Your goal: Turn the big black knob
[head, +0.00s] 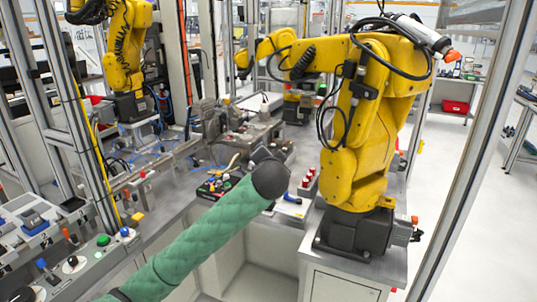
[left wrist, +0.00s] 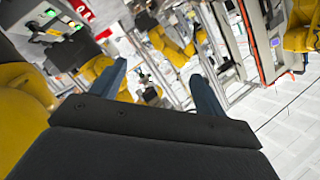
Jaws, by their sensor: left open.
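A black knob (head: 72,262) sits on the grey control panel at the lower left of the head view, near a green button. A larger dark round shape (head: 22,295) is cut off by the bottom left edge; I cannot tell whether it is a knob. My left arm, in a green sleeve, reaches to the middle of the head view. Its gripper (head: 264,155) is mostly hidden behind the dark wrist, far right of the panel. In the left wrist view my left gripper (left wrist: 158,70) has its two blue-grey fingers apart with nothing between them. No knob is recognizable there. My right gripper is not in view.
A large yellow robot arm (head: 362,130) stands on a grey bench to the right of my left arm. Another yellow arm (head: 122,60) stands at the back left. Metal frame posts (head: 85,150) rise behind the panel. Red-topped pieces (head: 309,182) stand near my wrist.

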